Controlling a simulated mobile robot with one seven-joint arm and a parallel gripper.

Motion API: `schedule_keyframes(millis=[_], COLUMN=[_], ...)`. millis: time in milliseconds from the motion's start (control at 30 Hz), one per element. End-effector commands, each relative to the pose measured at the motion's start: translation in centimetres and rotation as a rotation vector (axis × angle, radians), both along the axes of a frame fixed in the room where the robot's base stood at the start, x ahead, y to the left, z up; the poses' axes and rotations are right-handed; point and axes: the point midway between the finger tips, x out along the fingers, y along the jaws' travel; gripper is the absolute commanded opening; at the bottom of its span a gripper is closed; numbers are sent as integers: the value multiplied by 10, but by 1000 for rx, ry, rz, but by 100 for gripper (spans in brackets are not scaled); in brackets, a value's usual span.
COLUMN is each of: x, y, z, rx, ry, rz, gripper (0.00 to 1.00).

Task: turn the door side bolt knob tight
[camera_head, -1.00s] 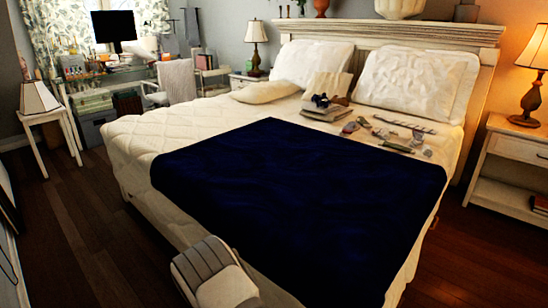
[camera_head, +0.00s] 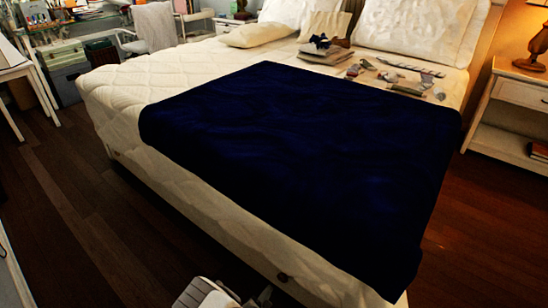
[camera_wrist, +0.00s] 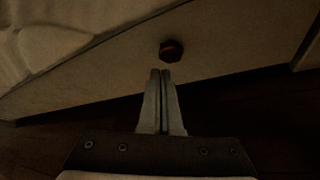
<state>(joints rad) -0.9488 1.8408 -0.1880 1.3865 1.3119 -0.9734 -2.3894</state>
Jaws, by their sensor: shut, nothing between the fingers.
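A small dark reddish-brown knob (camera_wrist: 171,50) sits on the pale side of the bed in the wrist view. My gripper (camera_wrist: 160,73) is just below it there, with both fingers together and nothing between them. The fingertips point at the knob, with a small gap in the picture; I cannot tell the depth or whether they touch. In the head view a small dark knob (camera_head: 282,277) shows low on the bed's near side, close to my arm at the bottom edge. No door is in view.
The bed (camera_head: 190,190) carries a dark blue blanket (camera_head: 300,150), pillows and several small items. A similar small dark spot (camera_head: 115,154) shows farther left on the bed side. Wooden floor (camera_head: 90,230) is clear at left. A nightstand (camera_head: 515,95) stands at right.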

Motion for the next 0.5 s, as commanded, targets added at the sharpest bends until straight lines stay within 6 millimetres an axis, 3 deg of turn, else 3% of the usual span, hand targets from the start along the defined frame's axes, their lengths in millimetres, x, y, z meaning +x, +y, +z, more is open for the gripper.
schedule_keyframes(millis=[233,500], x=[3,29], y=[-11,-32], z=[-5,-5], rx=[-30,-26], ry=[-3,-2], rz=[7,5], gripper=[0,0])
